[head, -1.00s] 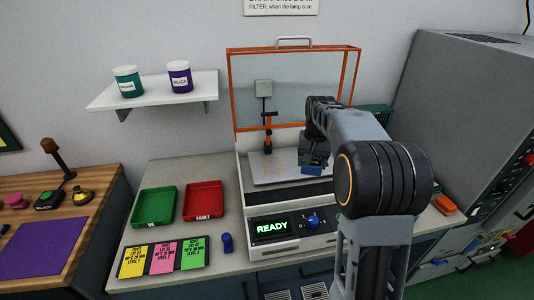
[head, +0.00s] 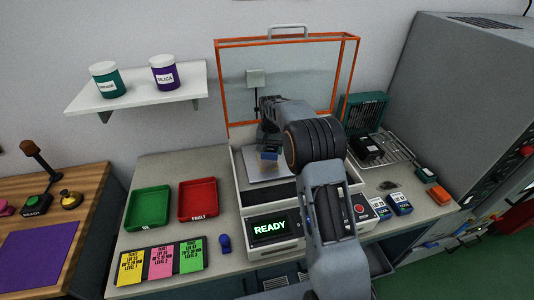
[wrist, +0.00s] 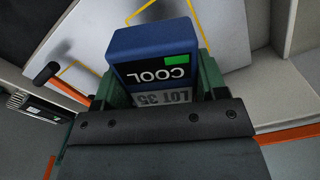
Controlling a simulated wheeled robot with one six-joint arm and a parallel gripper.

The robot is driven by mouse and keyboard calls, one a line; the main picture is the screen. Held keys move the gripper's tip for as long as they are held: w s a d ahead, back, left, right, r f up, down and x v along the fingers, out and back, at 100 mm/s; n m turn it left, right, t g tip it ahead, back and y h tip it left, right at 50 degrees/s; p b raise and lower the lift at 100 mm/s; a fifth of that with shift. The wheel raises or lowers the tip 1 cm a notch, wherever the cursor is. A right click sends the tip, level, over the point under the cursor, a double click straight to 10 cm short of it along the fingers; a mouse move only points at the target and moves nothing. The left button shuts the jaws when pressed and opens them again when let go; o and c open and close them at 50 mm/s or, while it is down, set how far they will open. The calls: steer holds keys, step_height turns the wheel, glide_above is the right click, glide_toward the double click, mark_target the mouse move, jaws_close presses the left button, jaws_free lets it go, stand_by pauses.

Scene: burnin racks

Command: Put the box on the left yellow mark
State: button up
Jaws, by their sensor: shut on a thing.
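The box (wrist: 155,55) is blue with a label reading COOL and LOT 35 and a green patch. My gripper (head: 268,152) is shut on it, with green fingers at its two sides in the wrist view. The gripper holds the box over the pale plate (head: 254,174) inside the open tester. In the wrist view, yellow outlines on the plate show at the left (wrist: 72,78) and at the upper right (wrist: 199,22); the box hides part of them. Whether the box touches the plate cannot be told.
The tester's orange-framed lid (head: 287,40) stands raised behind the plate. A READY screen (head: 270,228) is on its front. Green (head: 150,207) and red (head: 198,200) trays lie left. Blue boxes (head: 400,204) and a rack (head: 385,150) stand right of the tester.

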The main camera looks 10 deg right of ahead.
steer(key=shift+w+a+f, duration=0.25)
steer(key=shift+w+f, duration=0.1)
steer(key=shift+f, duration=0.2)
steer(key=shift+w+a+f, duration=0.25)
steer(key=shift+w+f, duration=0.05)
steer(key=shift+f, duration=0.2)
steer(key=shift+f+p, duration=0.45)
steer(key=shift+f, duration=1)
steer(key=shift+f, duration=0.15)
steer(key=o, duration=1.1)
